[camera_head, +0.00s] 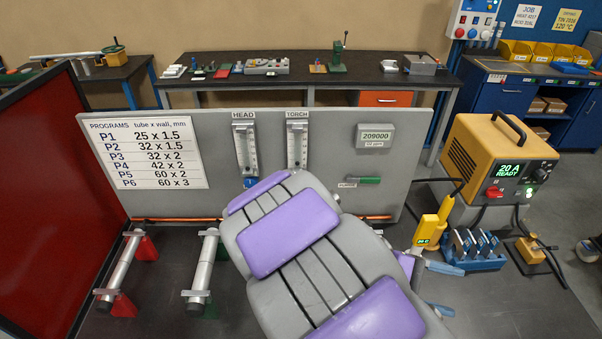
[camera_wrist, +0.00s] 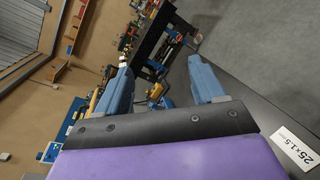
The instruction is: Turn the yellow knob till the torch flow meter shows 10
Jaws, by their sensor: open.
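The torch flow meter (camera_head: 297,145) is a clear upright tube labelled TORCH on the grey panel. Its reading is too small to tell. The yellow knob is not visible; my grey and purple arm covers the area below this meter. The similar HEAD flow meter (camera_head: 246,150) stands to its left, with a blue knob (camera_head: 250,183) at its foot. My gripper (camera_head: 458,290) is low and right of the meters, its blue fingers partly hidden by my arm. In the wrist view my gripper (camera_wrist: 160,63) is open, with nothing held between its fingers.
A yellow device (camera_head: 430,228), blue rack (camera_head: 472,254) and yellow power unit (camera_head: 500,160) stand right. A red screen (camera_head: 45,200) borders the left.

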